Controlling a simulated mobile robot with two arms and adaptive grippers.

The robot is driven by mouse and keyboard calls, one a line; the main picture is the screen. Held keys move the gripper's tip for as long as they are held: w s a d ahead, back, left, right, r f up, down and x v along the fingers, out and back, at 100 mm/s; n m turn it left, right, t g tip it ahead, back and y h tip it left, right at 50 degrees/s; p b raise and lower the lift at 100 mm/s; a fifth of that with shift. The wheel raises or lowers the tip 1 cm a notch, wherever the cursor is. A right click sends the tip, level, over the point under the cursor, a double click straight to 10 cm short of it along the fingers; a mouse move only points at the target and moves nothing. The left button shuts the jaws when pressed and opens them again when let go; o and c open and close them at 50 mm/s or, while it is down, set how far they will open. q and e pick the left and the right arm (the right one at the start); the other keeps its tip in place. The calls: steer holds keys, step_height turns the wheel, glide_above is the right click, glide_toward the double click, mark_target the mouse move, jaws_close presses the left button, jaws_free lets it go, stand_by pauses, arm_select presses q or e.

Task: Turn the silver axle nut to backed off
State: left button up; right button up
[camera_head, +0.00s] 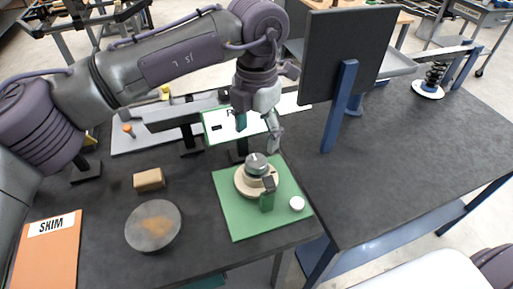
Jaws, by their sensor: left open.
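The silver axle nut (257,163) sits on top of a round tan base (245,187) on a green mat (236,221). A small dark and green piece (268,195) stands at the front of the base. My left gripper (257,133) points down just above and behind the nut. It is open, its fingers are spread apart, and nothing shows between them. I cannot tell whether a finger touches the nut. My right gripper is not in view.
A white round cap (297,203) lies on the mat's right side. A dark disc (154,226), a tan block (149,179) and an orange SKIM board (45,252) lie to the left. An upright dark panel (345,55) on a blue post stands right. The right bench top is mostly clear.

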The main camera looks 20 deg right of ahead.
arm_select(q)
step_height(320, 180, up, 4)
steer(key=shift+r, duration=0.2)
steer(key=shift+r, duration=0.1)
stand_by(0.3)
